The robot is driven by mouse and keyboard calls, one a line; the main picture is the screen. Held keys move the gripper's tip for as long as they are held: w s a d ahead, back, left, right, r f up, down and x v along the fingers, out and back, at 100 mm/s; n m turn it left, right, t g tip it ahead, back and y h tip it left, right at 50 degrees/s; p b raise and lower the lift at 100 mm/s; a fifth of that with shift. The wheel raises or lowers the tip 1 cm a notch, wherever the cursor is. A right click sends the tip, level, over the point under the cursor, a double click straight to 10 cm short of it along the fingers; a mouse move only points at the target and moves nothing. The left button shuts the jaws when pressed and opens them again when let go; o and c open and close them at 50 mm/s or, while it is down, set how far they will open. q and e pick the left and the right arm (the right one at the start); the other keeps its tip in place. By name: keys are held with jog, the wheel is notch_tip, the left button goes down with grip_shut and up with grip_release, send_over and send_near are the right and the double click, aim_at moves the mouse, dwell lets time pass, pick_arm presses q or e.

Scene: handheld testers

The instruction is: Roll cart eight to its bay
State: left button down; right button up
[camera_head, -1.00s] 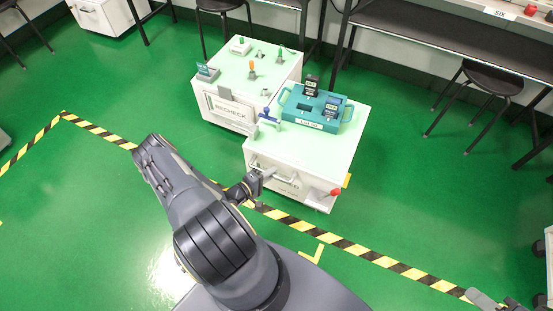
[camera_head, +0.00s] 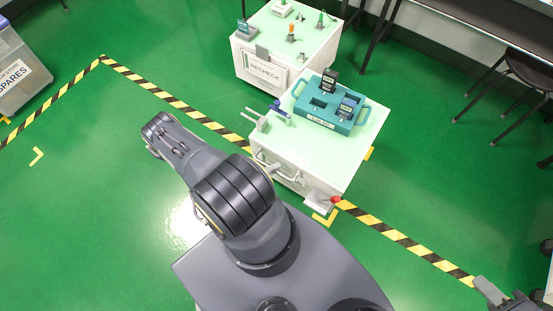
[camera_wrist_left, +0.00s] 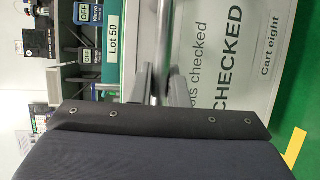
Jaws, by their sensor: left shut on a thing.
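Cart eight (camera_head: 335,165) is a white cart with a pale green top, in the middle of the head view. Its front panel (camera_wrist_left: 230,50) reads "CHECKED" and "Cart eight" in the wrist view. A teal tray (camera_head: 312,118) with dark testers sits on top. My left gripper (camera_wrist_left: 158,88) is shut on the cart's metal handle (camera_wrist_left: 163,45); in the head view my arm mostly hides it. Yellow corner marks (camera_head: 325,221) lie on the floor by the cart. My right gripper (camera_head: 487,292) is partly visible at lower right, its jaws unclear.
The RECHECK cart (camera_head: 285,50) stands just behind cart eight. Striped floor tape (camera_head: 400,238) passes under cart eight. A SPARES bin (camera_head: 20,75) is at far left and a stool (camera_head: 515,78) at right. Green floor is open at lower left, with another corner mark (camera_head: 37,157).

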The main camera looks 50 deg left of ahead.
pick_arm(q)
jog(key=shift+s+d, duration=0.2)
jog(key=shift+s, duration=0.5)
pick_arm(e)
jog(key=shift+s+d+r, duration=0.1)
jog(key=shift+s, duration=0.15)
pick_arm(q)
jog(key=shift+s, duration=0.1)
jog(key=c, duration=1.4)
grip_release()
pick_arm(e)
jog(key=shift+s, duration=0.1)
pick_arm(q)
jog(key=v, duration=0.7)
jog(key=shift+s+p, duration=0.4)
jog(key=shift+p, duration=0.05)
pick_arm(e)
jog(key=shift+r, duration=0.4)
pick_arm(q)
jog(key=shift+a, duration=0.15)
